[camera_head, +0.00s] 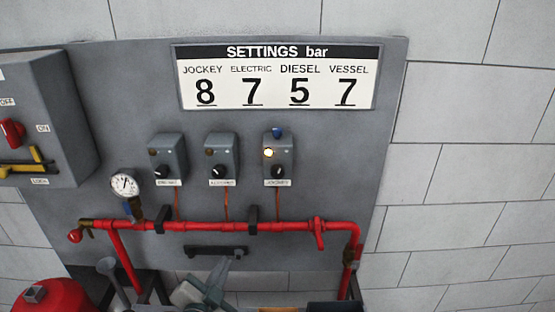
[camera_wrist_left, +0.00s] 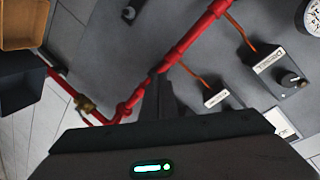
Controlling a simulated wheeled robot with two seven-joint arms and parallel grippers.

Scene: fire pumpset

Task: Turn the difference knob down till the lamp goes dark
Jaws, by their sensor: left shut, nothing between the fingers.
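Three grey switch boxes hang in a row on the panel. The right box (camera_head: 279,160), labelled JOCKEY, has a lit yellow lamp (camera_head: 268,153), a black front knob (camera_head: 278,171) and a small blue knob (camera_head: 277,132) on top. No marking shows which knob is the difference knob. The lamps on the middle box (camera_head: 221,157) and left box (camera_head: 168,158) look dark. My left gripper (camera_head: 217,252) is low, below the red pipe and the boxes, apart from the knobs. In the left wrist view its shut fingers (camera_wrist_left: 160,95) overlap the pipe and hold nothing. My right gripper is not seen.
A red pipe (camera_head: 200,225) crosses below the boxes. It carries a gauge (camera_head: 124,185) at left and a red lever (camera_head: 318,234). A large grey switch cabinet (camera_head: 42,115) stands at left, a settings board (camera_head: 277,76) above. Panel space around the right box is clear.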

